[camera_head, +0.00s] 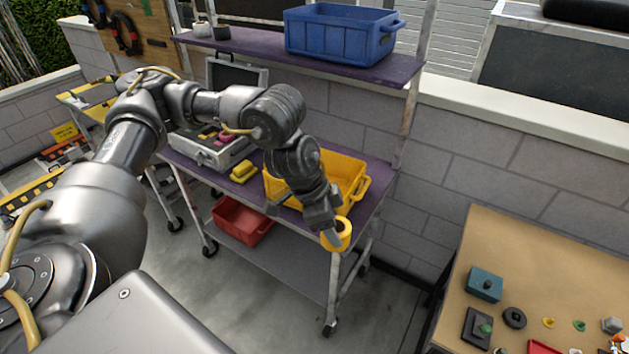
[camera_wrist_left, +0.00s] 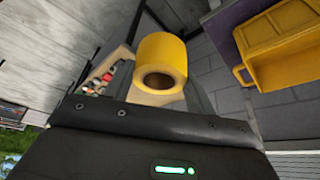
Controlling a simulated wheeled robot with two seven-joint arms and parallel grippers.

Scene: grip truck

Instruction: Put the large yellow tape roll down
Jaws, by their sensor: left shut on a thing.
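The large yellow tape roll (camera_head: 343,234) is held at the end of my left arm, in front of the cart's near right corner in the head view. It also shows in the left wrist view (camera_wrist_left: 162,62), with its dark core hole facing the camera. My left gripper (camera_head: 333,236) is shut on the tape roll; its fingertips are partly hidden by the roll. In the head view the roll overlaps the purple shelf's front edge; I cannot tell whether it touches it. My right gripper is not in view.
A yellow bin (camera_head: 345,178) stands on the purple shelf (camera_head: 385,172), beside small yellow blocks (camera_head: 243,171) and an open grey case (camera_head: 215,152). A blue bin (camera_head: 340,33) is on the top shelf, a red bin (camera_head: 240,220) below. A tan table (camera_head: 520,250) holds small parts.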

